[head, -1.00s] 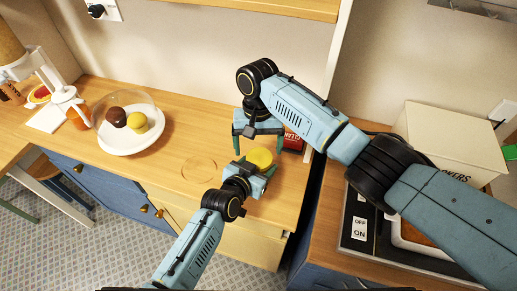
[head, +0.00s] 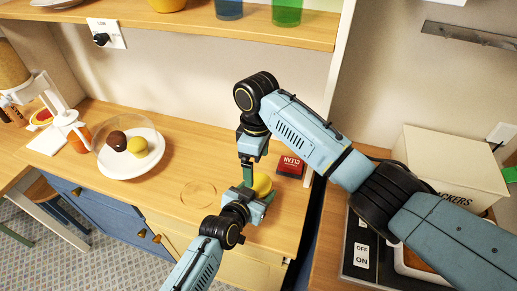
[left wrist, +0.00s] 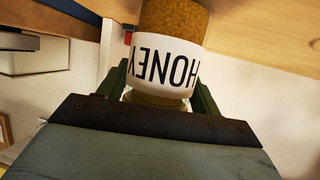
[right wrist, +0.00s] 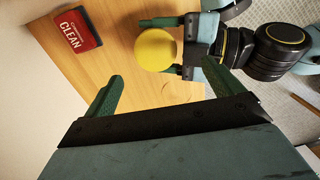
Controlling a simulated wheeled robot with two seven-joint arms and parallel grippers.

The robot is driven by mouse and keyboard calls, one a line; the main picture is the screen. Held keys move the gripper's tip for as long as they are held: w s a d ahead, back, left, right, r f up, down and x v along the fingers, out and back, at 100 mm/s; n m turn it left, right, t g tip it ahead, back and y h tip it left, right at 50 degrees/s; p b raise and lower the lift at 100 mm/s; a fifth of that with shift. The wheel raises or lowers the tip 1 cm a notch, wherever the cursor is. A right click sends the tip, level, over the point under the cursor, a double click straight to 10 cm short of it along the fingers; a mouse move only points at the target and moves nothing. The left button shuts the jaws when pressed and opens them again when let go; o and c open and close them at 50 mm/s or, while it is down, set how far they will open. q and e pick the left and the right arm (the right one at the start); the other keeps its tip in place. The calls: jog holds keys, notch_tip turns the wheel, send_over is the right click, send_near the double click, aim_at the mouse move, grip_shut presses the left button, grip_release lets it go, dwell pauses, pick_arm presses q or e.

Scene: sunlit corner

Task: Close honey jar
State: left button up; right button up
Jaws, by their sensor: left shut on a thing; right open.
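The honey jar stands upright on the wooden counter; its white HONEY label (left wrist: 165,62) and amber contents show upside down in the left wrist view. Its round yellow top (right wrist: 155,50), which looks like the lid, also shows in the head view (head: 262,184). I cannot tell how tightly it sits. My left gripper (left wrist: 160,72) is shut on the jar, one finger on each side. My right gripper (head: 248,178) is open and empty above the jar; in the right wrist view its fingers (right wrist: 161,70) are apart, with the yellow top beyond them.
A thin ring outline (head: 198,194) marks the counter to the left. Further left is a white plate (head: 120,168) with two round cakes under a clear dome. A shelf (head: 200,26) runs above.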

aim_at(258, 183)
jog(key=r+n, duration=0.1)
jog(key=n, duration=0.4)
jog(key=r+n, duration=0.2)
jog(key=n, duration=0.3)
jog(key=r+n+t, duration=0.1)
jog(key=n, duration=0.4)
jog(key=shift+s+d+r+n, duration=0.15)
jog(key=shift+d+n, duration=0.05)
jog(key=shift+n, duration=0.1)
notch_tip(258, 183, down, 12)
jog(key=shift+f, duration=0.1)
jog(key=shift+c, duration=0.2)
